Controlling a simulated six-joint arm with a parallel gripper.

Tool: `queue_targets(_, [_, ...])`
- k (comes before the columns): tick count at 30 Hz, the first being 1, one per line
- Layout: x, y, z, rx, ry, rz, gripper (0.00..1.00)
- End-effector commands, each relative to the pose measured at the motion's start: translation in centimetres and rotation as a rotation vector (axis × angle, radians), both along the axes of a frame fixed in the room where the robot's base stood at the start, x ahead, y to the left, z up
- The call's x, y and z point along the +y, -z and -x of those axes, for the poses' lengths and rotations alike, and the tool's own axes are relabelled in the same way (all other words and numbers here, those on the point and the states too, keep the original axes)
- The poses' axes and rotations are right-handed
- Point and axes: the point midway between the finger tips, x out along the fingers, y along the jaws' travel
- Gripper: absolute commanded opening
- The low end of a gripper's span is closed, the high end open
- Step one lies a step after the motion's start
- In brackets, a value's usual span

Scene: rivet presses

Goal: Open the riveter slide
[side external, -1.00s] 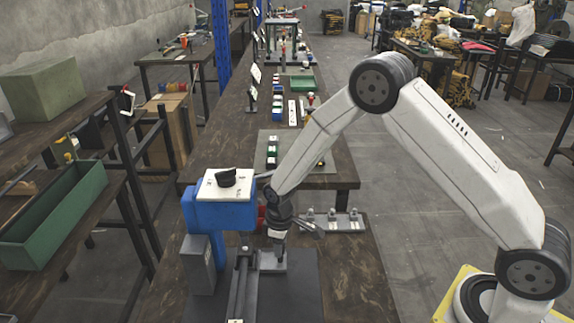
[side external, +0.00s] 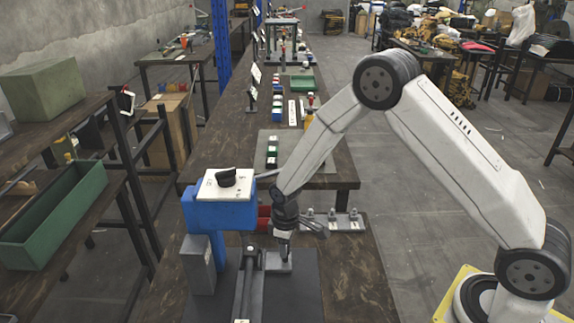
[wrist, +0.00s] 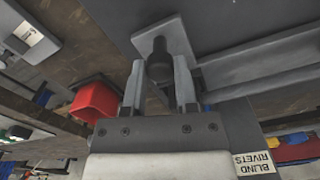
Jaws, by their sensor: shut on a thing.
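The riveter (side external: 222,214) is a blue machine with a white top and a black knob, standing on the bench left of my gripper. Its slide (side external: 279,262) is a light grey plate beside dark rails (side external: 249,285) on a black base. My gripper (side external: 284,250) points down over the plate. In the wrist view, my gripper (wrist: 159,82) is shut on a dark round-topped handle (wrist: 159,60), one finger on each side. The handle stands on the grey slide plate (wrist: 168,30). The handle's lower part is hidden in the side view.
A grey fixture (side external: 335,221) with small posts stands behind my gripper. A red bin (side external: 263,217) sits by the riveter and also shows in the wrist view (wrist: 97,101). The bench (side external: 350,280) is clear to the right of the base.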

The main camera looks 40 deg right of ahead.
Motion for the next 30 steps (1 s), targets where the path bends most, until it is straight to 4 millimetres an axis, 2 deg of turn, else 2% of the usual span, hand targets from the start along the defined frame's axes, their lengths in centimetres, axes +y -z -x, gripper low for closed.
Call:
queue_targets(19, [-8.4,-0.1,8.0,-0.002,0.005,0.001,0.00])
queue_targets(24, [-9.3,-0.1,9.1,-0.003,0.002,0.002,0.00])
queue_targets(30, [-9.3,0.0,9.2,-0.003,0.000,0.002,0.00])
